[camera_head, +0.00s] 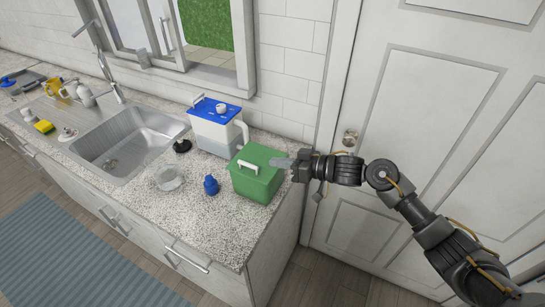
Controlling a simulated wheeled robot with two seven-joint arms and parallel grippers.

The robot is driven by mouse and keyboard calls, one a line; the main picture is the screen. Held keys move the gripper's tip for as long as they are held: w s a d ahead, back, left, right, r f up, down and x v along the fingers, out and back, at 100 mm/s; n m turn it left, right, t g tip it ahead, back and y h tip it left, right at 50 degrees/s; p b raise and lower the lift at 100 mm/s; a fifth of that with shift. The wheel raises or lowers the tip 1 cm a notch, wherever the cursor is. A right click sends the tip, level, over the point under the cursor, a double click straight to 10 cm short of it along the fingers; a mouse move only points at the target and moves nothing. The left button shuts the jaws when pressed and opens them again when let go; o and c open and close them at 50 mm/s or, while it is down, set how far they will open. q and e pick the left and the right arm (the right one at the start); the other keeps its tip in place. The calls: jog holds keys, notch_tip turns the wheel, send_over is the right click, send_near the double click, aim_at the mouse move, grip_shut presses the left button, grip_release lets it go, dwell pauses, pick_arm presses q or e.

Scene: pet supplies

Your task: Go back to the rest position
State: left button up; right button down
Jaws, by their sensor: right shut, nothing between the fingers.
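My right arm comes in from the lower right. My right gripper (283,163) is shut and empty at the right end of the counter, over the right edge of a green lidded container (256,182) with a white handle. The fingertips are close to the container's lid; I cannot tell whether they touch it. My left gripper is not in view.
A white container with a blue lid (216,122) stands behind the green one. A small blue object (211,185) and a clear glass bowl (169,179) sit on the counter (190,220). The sink (135,140) lies left. A white door (425,110) stands at right.

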jog(key=shift+d, duration=0.1)
